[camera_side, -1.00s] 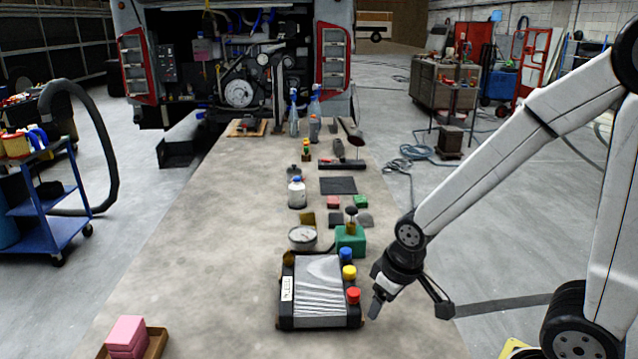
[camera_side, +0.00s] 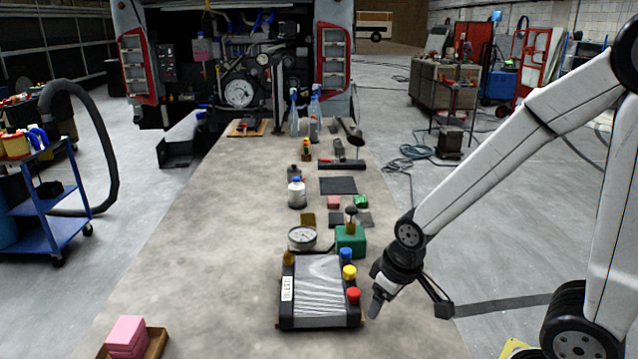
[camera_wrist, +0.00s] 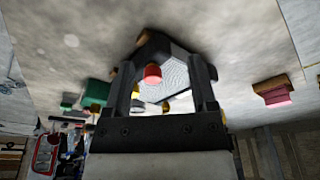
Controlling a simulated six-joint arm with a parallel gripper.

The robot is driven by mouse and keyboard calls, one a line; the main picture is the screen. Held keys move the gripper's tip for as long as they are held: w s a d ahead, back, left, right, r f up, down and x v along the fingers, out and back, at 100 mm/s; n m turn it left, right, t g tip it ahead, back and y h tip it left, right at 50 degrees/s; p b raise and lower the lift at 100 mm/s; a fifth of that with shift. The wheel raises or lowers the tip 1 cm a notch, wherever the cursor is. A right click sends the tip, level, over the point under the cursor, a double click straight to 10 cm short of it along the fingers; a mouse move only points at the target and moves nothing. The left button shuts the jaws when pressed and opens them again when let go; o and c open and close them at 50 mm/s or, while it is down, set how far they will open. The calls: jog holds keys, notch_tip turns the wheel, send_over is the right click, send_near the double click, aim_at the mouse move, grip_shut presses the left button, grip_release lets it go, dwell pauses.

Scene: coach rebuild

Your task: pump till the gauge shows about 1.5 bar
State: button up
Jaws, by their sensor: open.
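The pump appears to be a green block (camera_side: 350,241) with a dark knob (camera_side: 351,213) on a short stem on top. It stands on the bench behind the box with coloured buttons. The round white gauge (camera_side: 302,238) stands just left of it; its reading is too small to make out. My gripper (camera_side: 410,302) is open and empty at the bench's right edge, right of the button box and in front of the pump, touching neither. In the wrist view my gripper (camera_wrist: 163,75) has its fingers spread, with the button box beyond them. The green block (camera_wrist: 97,92) shows left of the fingers.
The black-and-grey box (camera_side: 318,290) has blue, yellow and red buttons along its right side. A white bottle (camera_side: 297,194) and several small blocks stand farther back. Pink blocks (camera_side: 126,335) sit in a tray at front left.

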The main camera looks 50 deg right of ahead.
dwell(0.7)
jog(key=shift+w, duration=0.1)
jog(key=c, duration=0.7)
jog(key=shift+w+d+r, duration=0.1)
jog(key=shift+w, duration=0.05)
grip_shut()
jog(key=w+d+r+m+g, duration=0.1)
jog(key=w+d+r, duration=0.4)
jog(key=w+d, duration=0.6)
jog(key=w+d+r+m+g, duration=0.1)
jog(key=w+d+r+m, duration=0.1)
jog(key=w+d+r, duration=0.4)
jog(key=shift+w+d+r+g, duration=0.3)
jog(key=shift+w+d, duration=2.05)
jog(key=shift+w, duration=1.1)
jog(key=shift+f, duration=0.2)
jog(key=shift+f, duration=3.1)
